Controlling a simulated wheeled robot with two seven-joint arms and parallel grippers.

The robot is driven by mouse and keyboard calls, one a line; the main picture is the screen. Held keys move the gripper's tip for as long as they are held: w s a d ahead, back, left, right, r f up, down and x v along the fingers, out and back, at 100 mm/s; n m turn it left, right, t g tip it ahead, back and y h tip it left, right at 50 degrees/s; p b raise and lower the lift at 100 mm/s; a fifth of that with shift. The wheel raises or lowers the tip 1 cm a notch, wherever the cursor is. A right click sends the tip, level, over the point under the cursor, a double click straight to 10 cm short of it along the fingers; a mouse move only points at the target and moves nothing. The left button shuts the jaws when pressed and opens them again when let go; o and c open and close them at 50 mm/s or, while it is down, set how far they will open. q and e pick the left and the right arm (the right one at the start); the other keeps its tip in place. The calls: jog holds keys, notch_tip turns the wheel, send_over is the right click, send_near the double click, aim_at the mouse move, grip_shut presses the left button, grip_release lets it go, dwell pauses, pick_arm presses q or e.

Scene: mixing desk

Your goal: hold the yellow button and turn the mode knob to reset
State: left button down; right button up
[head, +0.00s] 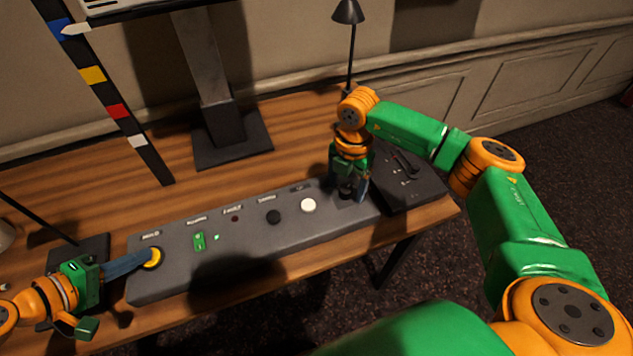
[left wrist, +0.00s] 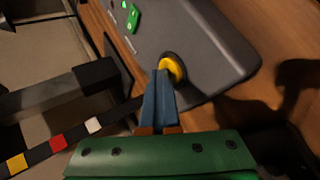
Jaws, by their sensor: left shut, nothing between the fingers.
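The grey control panel (head: 255,248) lies along the front of the wooden desk. The yellow button (head: 154,258) is at its left end, and it also shows in the left wrist view (left wrist: 172,69). My left gripper (head: 146,258) is shut and empty, with its blue fingertips at the yellow button; they appear to touch it. My right gripper (head: 350,190) points down at the panel's right end. A dark knob-like part (head: 347,189) shows between its fingers, probably the mode knob. The fingers hide most of it, so I cannot tell whether they grip it.
A green switch (head: 199,241), a black knob (head: 273,217) and a white knob (head: 308,205) sit along the panel. A dark pad (head: 408,185) lies at the desk's right end. A monitor stand (head: 230,135) and a lamp (head: 348,12) stand behind.

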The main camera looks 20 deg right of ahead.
jog(key=shift+r, duration=3.5)
pick_arm(q)
notch_tip(320, 180, up, 7)
jog(key=p, duration=0.8)
jog(key=shift+r, duration=0.15)
jog(key=shift+f, duration=0.2)
pick_arm(e)
notch_tip(320, 180, up, 8)
jog(key=shift+f, duration=0.25)
